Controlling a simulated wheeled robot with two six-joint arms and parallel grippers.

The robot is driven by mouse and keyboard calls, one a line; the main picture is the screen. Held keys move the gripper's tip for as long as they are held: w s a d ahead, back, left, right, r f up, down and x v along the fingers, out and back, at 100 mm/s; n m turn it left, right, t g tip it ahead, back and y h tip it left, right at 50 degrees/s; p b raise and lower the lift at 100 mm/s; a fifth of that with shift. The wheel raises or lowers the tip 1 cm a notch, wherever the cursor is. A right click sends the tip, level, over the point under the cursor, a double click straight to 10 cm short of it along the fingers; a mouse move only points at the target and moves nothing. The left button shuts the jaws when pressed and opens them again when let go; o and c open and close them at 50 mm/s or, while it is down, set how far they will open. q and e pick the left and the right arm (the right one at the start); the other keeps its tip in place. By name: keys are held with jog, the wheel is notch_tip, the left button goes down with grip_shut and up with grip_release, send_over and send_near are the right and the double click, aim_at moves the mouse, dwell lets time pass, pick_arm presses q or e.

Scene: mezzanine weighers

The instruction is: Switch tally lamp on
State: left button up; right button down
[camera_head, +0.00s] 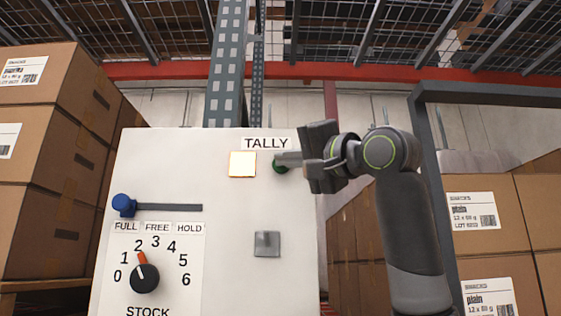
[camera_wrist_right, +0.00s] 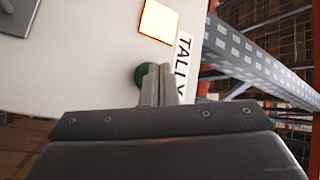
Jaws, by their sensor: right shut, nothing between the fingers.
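The tally lamp (camera_head: 243,164) is a square on the white panel, glowing bright cream-yellow, just below and left of the TALLY label (camera_head: 266,143). It also glows in the right wrist view (camera_wrist_right: 159,20). A round green button (camera_head: 280,166) sits to the right of the lamp, partly hidden by my fingertips. My right gripper (camera_head: 278,158) is shut and empty, with its tips at the green button; in the right wrist view the tips (camera_wrist_right: 158,82) overlap the button's edge. I cannot tell how far the button is pressed in. My left gripper is not in view.
The white panel (camera_head: 215,262) also carries a blue slider knob (camera_head: 123,205) at the left, a black STOCK dial (camera_head: 145,279) with its orange pointer near 2, and a grey square switch (camera_head: 267,244). Stacked cartons (camera_head: 35,145) stand at left, more cartons (camera_head: 488,235) at right.

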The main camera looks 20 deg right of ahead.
jog(key=shift+s+a, duration=0.1)
jog(key=shift+s, duration=0.15)
jog(key=shift+s+f+b, duration=0.1)
jog(key=shift+b, duration=0.25)
jog(key=s+b, duration=0.1)
jog(key=s, duration=0.1)
jog(key=s+a+b, duration=0.1)
jog(key=s+b, duration=0.1)
jog(key=s, duration=0.1)
jog(key=shift+s+a, duration=0.3)
jog(key=shift+s, duration=0.05)
dwell(0.4)
